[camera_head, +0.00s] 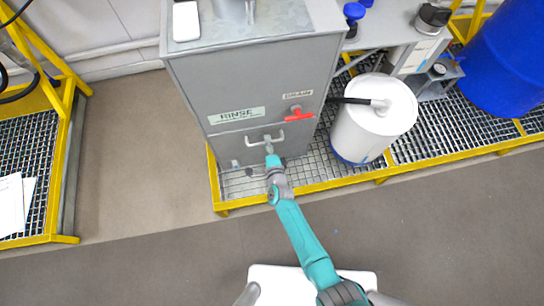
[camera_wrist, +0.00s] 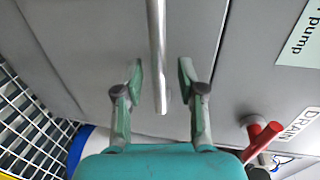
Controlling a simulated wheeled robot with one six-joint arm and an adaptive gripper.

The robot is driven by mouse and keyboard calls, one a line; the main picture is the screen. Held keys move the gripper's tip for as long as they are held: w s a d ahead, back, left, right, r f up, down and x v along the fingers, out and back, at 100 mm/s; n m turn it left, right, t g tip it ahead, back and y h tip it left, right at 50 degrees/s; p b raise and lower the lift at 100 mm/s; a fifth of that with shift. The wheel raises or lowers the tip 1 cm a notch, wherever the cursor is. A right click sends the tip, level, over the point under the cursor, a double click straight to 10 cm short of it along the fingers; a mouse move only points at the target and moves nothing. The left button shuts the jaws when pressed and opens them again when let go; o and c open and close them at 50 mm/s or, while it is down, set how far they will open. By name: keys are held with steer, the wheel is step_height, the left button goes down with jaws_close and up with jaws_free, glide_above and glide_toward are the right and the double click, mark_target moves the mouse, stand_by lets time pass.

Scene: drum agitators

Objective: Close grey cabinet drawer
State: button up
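The grey cabinet (camera_head: 250,85) stands on the grated platform, with a "RINSE" label on its front. Its lower drawer front (camera_head: 228,148) has a metal bar handle (camera_head: 278,140). In the head view, my gripper (camera_head: 270,150) is at this handle, at the end of my teal arm. In the wrist view, my gripper (camera_wrist: 160,82) is open, with one finger on each side of the handle bar (camera_wrist: 157,45). A gap shows between the bar and each finger. How far the drawer stands out is hard to tell.
A red valve handle (camera_head: 299,115) marked "DRAIN" is close to the right of the drawer handle. A white drum (camera_head: 372,120) with a hose stands right of the cabinet. A yellow platform edge (camera_head: 330,183) runs in front. The floor before it is clear.

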steer(key=v, duration=1)
steer(key=shift+s, duration=0.2)
steer(key=shift+d, duration=0.15)
steer(key=s+d+r+n+h, duration=0.1)
steer(key=s+d+r+n, duration=0.35)
steer(key=s+d, duration=0.4)
steer(key=s+d+r+n+h, duration=0.1)
steer(key=s+d+r+n, duration=0.2)
steer(key=s+d+r, duration=0.55)
steer(key=s+d+r+n+h, duration=0.1)
steer(key=s+r+n, duration=0.2)
steer(key=s+r, duration=0.5)
steer(key=s+d+r+n+h, duration=0.1)
steer(key=s+r+n, duration=0.3)
steer(key=s+r, duration=0.4)
steer(key=shift+d+r, duration=0.75)
steer(key=shift+d, duration=0.05)
